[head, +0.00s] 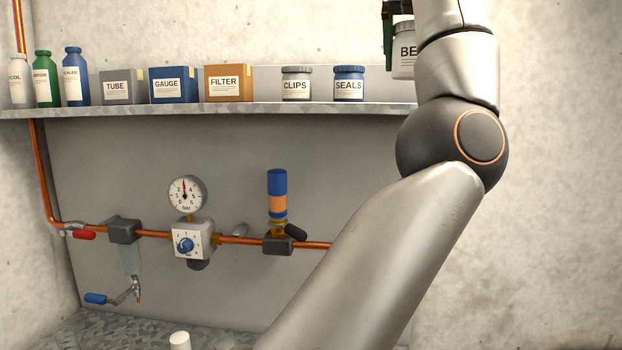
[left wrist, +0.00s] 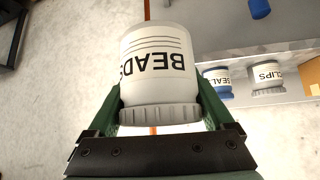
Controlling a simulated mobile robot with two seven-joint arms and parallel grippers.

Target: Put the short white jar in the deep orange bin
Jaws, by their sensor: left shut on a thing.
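A short white jar with a grey lid, its label starting "BE" (head: 403,64), is held up at the top right of the head view, partly hidden by my arm. In the left wrist view the jar (left wrist: 157,42) reads "BEADS" and appears upside down, lid toward the gripper base. My left gripper (head: 389,28) is shut on it, with green fingers on both sides in the left wrist view (left wrist: 160,95). The jar is raised above shelf level. The deep orange bin is not in view. My right gripper is not in view.
A wall shelf (head: 210,110) holds several bottles, the TUBE (head: 123,87), GAUGE (head: 173,84) and FILTER (head: 229,83) boxes, and the CLIPS (head: 296,84) and SEALS (head: 349,84) jars. Below runs a copper pipe (head: 152,233) with a gauge (head: 187,194) and valves. The right wall is bare.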

